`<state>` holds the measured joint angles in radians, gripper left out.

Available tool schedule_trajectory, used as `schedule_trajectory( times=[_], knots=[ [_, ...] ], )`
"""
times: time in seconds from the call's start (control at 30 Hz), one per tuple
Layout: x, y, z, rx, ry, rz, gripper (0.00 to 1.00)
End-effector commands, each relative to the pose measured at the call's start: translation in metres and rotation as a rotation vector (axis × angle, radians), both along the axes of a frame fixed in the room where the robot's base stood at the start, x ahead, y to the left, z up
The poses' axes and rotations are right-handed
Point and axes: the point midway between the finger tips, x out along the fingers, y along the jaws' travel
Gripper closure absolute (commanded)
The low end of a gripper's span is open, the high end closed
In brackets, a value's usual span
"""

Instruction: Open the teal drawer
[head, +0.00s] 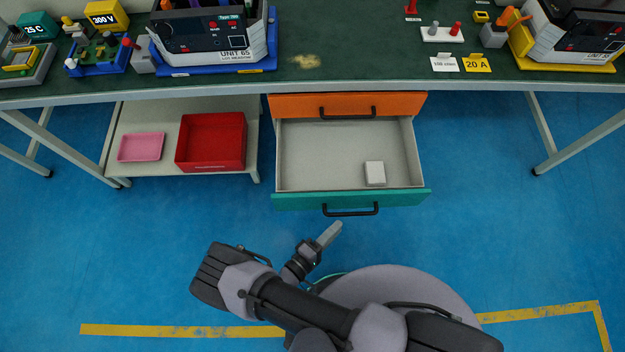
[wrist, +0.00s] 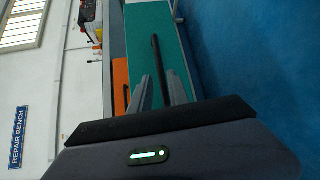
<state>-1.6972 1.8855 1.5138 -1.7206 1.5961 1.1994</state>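The teal drawer (head: 290,200) is pulled out below the orange drawer, and its grey inside shows from above. A small white box (head: 375,173) lies inside it near the front right. Its black bar handle (head: 350,211) is on the front; in the wrist view the teal front (wrist: 168,35) and the handle (wrist: 156,62) lie ahead of my fingers. My gripper (head: 337,229) is just in front of the handle, a little apart from it in the head view. In the wrist view my gripper's fingers (wrist: 160,88) are apart, with nothing held, and the handle lines up with the gap.
The closed orange drawer (head: 400,105) sits directly above. A low shelf (head: 160,110) at left holds a red bin (head: 210,140) and a pink tray (head: 141,147). The workbench (head: 330,75) carries instruments. The blue floor to the drawer's right is clear up to the bench leg (head: 540,125).

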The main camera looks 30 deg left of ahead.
Motion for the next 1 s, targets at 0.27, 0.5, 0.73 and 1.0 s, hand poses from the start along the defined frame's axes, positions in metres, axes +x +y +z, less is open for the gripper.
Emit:
schedule_trajectory(
  times=[0.27, 0.5, 0.73, 1.0],
  knots=[
    [-0.074, 0.02, 0.012, 0.003, 0.002, 0.005, 0.78],
    [-0.093, 0.024, 0.014, 0.001, 0.001, 0.001, 0.78],
    [-0.092, 0.023, 0.014, 0.001, 0.001, 0.0, 0.78],
    [-0.087, 0.042, 0.044, 0.027, 0.069, -0.153, 0.78]
  ],
)
